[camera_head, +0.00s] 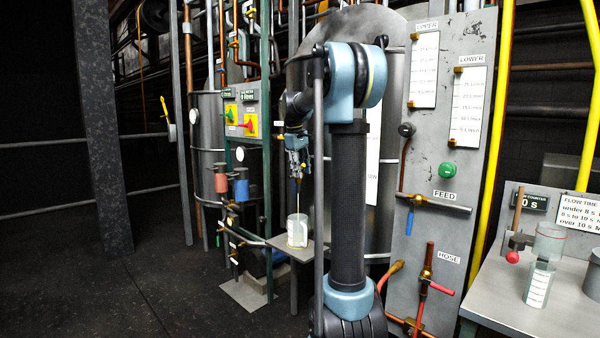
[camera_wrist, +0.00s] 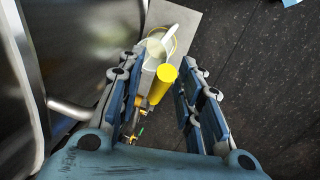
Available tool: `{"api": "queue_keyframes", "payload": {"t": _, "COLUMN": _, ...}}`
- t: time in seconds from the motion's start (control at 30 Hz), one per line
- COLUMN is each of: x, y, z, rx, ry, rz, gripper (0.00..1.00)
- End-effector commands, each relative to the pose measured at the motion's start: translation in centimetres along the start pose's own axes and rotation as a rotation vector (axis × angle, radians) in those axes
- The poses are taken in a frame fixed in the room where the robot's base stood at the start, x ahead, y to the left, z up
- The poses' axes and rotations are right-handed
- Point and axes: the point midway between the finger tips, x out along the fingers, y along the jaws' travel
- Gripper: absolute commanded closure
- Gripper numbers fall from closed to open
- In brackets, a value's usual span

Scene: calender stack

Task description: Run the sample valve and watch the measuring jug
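The measuring jug (camera_head: 297,232), a clear cup with a pale label, stands upright on a small grey shelf (camera_head: 305,254) below my gripper (camera_head: 297,165). In the wrist view the jug (camera_wrist: 157,45) looks pale inside; I cannot read its level. A yellow round-ended handle (camera_wrist: 165,73), seemingly the sample valve's, lies between the fingers of my gripper (camera_wrist: 161,88). The fingers are spread, with gaps to the handle on both sides. Brass fittings (camera_wrist: 143,104) show behind it. A thin upright line runs from the gripper down to the jug; whether it is pipe or liquid I cannot tell.
A grey panel (camera_head: 440,150) carries gauges, a green button (camera_head: 447,170) and the FEED and HOSE valves. Red and blue cylinders (camera_head: 241,189) hang left of the jug. Open floor lies at left.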

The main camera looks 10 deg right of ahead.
Motion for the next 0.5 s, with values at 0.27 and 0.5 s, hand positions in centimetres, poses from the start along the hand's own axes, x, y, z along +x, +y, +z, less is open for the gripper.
{"api": "queue_keyframes", "payload": {"t": 0.27, "x": 0.15, "y": 0.0, "z": 0.0, "rx": 0.0, "ry": 0.0, "rz": 0.0, "gripper": 0.67}}
{"api": "queue_keyframes", "payload": {"t": 0.5, "x": 0.14, "y": -0.01, "z": 0.0, "rx": 0.0, "ry": 0.0, "rz": 0.0, "gripper": 1.0}}
